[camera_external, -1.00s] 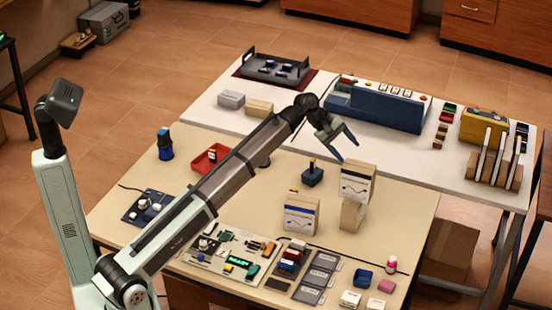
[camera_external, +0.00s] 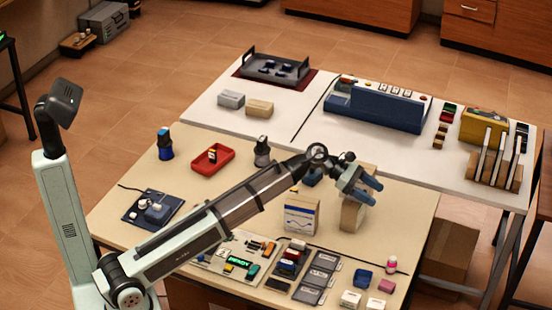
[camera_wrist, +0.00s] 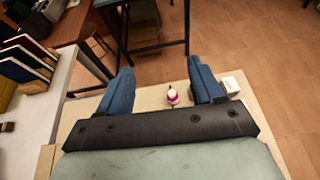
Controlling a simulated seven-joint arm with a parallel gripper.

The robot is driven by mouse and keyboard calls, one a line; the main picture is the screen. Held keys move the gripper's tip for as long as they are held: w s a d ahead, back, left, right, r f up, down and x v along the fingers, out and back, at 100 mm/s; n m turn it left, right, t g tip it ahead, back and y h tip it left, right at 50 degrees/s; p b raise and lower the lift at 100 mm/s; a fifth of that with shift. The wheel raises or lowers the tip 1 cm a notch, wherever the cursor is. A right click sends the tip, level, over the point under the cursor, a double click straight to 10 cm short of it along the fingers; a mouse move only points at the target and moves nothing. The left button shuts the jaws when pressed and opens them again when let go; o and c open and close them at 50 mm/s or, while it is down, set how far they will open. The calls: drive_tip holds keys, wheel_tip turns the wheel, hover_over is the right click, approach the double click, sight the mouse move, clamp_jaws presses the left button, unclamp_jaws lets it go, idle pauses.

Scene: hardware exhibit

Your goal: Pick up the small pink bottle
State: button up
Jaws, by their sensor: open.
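The small pink bottle (camera_external: 391,264) stands upright near the right edge of the beige table, with a pink body and a white top. In the wrist view the bottle (camera_wrist: 172,97) shows between my two blue fingers, beyond the dark palm bar. My gripper (camera_external: 374,191) is open and empty in the external view, in front of a tan box at the table's right side. The bottle is nearer the camera and lower, well apart from the fingers.
A white carton with a blue line (camera_external: 301,215) stands left of my gripper. The table's right edge is close to the bottle.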

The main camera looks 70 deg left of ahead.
approach(399, 277)
drive_tip(key=a+r, duration=0.1)
drive_tip(key=s+a+r, duration=0.1)
drive_tip(key=a+r, duration=0.1)
drive_tip(key=shift+s+a+r, duration=0.1)
drive_tip(key=shift+s+r, duration=0.05)
drive_tip(key=shift+s, duration=0.1)
drive_tip(key=shift+w+d+f, duration=0.3)
drive_tip(key=shift+w+f, duration=0.05)
drive_tip(key=shift+f, duration=0.05)
drive_tip(key=x, duration=0.6)
drive_tip(key=shift+w+d, duration=0.15)
drive_tip(key=shift+x, duration=3.2)
drive_tip(key=shift+d, duration=0.15)
drive_tip(key=c, duration=1.1)
